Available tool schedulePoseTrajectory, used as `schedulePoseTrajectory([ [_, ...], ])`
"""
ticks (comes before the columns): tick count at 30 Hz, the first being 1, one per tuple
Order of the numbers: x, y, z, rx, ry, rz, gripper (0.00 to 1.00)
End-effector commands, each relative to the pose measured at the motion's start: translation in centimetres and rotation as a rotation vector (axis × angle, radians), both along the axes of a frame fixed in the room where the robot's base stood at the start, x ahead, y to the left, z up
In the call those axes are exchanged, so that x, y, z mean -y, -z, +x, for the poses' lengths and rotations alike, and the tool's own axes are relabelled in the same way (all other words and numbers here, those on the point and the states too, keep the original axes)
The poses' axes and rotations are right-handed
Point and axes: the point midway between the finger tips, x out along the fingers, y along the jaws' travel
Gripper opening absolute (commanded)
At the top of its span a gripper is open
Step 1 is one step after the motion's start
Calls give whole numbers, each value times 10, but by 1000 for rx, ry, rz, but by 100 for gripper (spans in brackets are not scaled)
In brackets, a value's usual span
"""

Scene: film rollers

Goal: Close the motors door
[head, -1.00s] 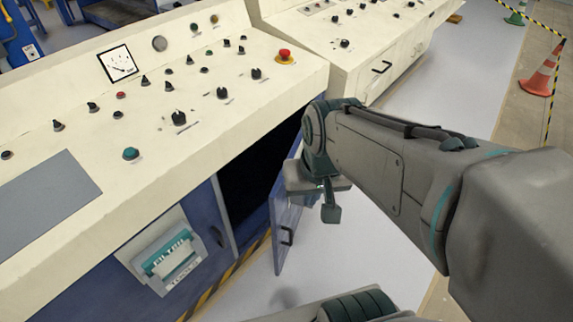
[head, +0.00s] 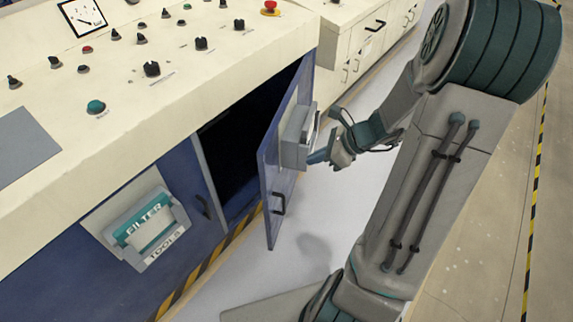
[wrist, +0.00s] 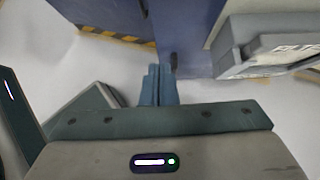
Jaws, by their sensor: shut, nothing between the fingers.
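The motors door, a blue panel (head: 270,190) with a dark handle (head: 279,203), stands ajar on the blue cabinet under the slanted control desk. The dark cabinet opening (head: 230,140) shows behind it. A grey box (head: 297,138) is fixed to the door's outer face. My gripper (head: 316,157) is shut and empty, on the outer side of the door just beside this box. In the wrist view my gripper (wrist: 158,72) has its fingers together, pointing at the blue door (wrist: 188,30) near its handle (wrist: 173,62). Whether the fingertips touch the door is unclear.
A filter tools holder (head: 148,222) sits on the cabinet front left of the opening. The control desk (head: 150,100) with knobs overhangs the door. Another cream cabinet (head: 350,45) stands beyond. Light grey floor (head: 325,215) is clear outside the door.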

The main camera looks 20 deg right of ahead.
Motion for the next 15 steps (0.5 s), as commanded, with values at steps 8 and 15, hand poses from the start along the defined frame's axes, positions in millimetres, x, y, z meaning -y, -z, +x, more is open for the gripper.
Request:
schedulePoseTrajectory([
  [8,-28,35,17,-2,-3,4,0],
  [15,-58,72,37,-2,-3,4,0],
])
